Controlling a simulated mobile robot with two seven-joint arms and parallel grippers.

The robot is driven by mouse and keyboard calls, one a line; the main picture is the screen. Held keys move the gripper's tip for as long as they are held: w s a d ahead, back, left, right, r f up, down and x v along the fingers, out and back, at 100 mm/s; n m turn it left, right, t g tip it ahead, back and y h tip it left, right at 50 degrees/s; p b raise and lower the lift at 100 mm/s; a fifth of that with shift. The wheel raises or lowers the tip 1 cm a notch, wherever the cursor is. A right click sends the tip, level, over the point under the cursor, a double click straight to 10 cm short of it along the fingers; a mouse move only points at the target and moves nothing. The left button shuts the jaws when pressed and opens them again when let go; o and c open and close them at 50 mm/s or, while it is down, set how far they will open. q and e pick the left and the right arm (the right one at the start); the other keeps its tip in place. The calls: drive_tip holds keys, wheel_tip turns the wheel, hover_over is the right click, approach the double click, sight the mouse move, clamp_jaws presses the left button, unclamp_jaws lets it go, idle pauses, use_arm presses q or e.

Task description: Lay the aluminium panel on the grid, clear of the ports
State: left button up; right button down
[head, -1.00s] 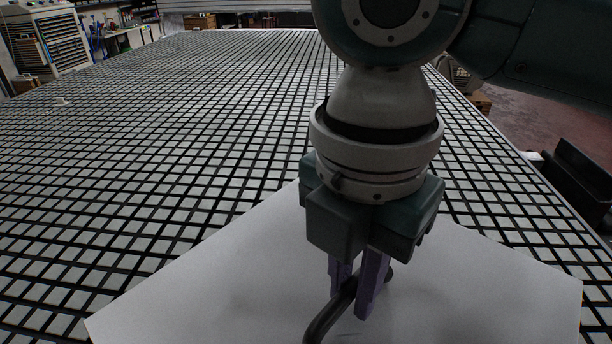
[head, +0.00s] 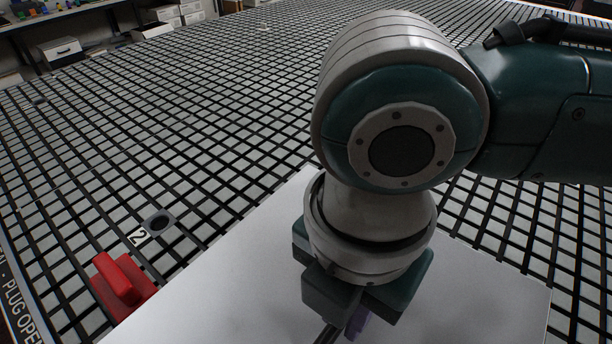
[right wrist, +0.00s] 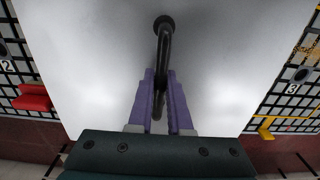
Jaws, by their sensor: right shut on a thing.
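The aluminium panel (head: 230,290) is a pale, flat sheet at the bottom of the head view, over the grid table (head: 110,160). It fills the middle of the right wrist view (right wrist: 90,60). My right gripper (head: 348,328) is shut on the black bar handle (right wrist: 164,50) on the panel, its purple fingers either side of the bar. A dark round port (head: 157,222) labelled 2 shows just left of the panel's edge, uncovered. A port (right wrist: 299,74) labelled 3 shows right of the panel in the wrist view. I cannot tell whether the panel touches the grid. My left gripper is out of view.
A red block with a raised grip (head: 122,284) sits on the grid close to the panel's left edge. A yellow bracket-like piece (right wrist: 265,128) is near the panel's right corner in the wrist view. The grid beyond the panel is open.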

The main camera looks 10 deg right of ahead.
sight(336, 339)
drive_tip(key=shift+r, duration=0.1)
drive_tip(key=shift+r+p, duration=0.1)
drive_tip(key=shift+p, duration=0.3)
wheel_tip(336, 339, down, 8)
drive_tip(key=b, duration=0.5)
drive_tip(key=shift+r, duration=0.15)
idle(0.4)
drive_tip(key=shift+p, duration=0.35)
drive_tip(key=shift+w+f, duration=0.1)
drive_tip(key=shift+f, duration=0.15)
idle(0.3)
drive_tip(key=shift+f+b, duration=0.5)
drive_tip(key=shift+f, duration=0.05)
